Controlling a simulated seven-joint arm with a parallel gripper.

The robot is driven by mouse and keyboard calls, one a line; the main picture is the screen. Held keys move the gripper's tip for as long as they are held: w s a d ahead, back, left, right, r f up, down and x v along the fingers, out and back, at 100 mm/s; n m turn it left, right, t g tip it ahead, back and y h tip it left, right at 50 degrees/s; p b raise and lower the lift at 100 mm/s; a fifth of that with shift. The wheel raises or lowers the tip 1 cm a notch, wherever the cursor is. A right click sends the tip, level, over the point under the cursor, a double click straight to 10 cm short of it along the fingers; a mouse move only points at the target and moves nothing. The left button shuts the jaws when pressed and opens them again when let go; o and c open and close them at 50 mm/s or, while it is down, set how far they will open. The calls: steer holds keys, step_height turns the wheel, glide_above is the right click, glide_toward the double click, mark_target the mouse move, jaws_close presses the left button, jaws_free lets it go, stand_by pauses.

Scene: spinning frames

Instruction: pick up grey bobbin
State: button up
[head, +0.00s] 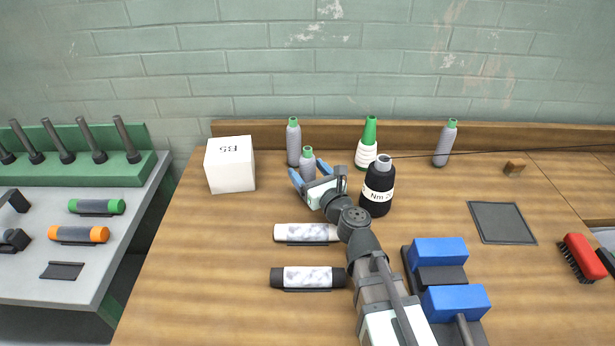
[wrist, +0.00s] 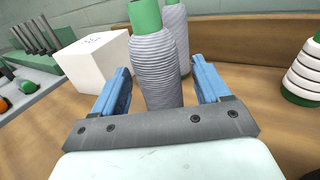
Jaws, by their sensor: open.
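A grey bobbin (head: 308,164) with a green top stands upright on the wooden table, left of centre in the head view. My gripper (head: 310,174) is open, with its blue fingers on either side of this bobbin. In the wrist view the ribbed grey bobbin (wrist: 156,68) rises between the two fingers, with a visible gap to the right finger; contact on the left is unclear. Its foot is hidden by the gripper body. A second grey bobbin (head: 293,140) stands close behind it, and a third grey bobbin (head: 445,143) stands further right.
A white box (head: 230,165) is left of my gripper. A black bottle (head: 377,190) and a green-white cone (head: 368,147) stand to the right. White (head: 305,233) and dark (head: 308,278) rolls lie in front. A wooden ledge (head: 410,137) runs behind.

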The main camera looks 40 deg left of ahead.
steer(key=shift+x, duration=1.5)
steer(key=c, duration=1.1)
steer(key=shift+r, duration=0.1)
steer(key=shift+r, duration=5)
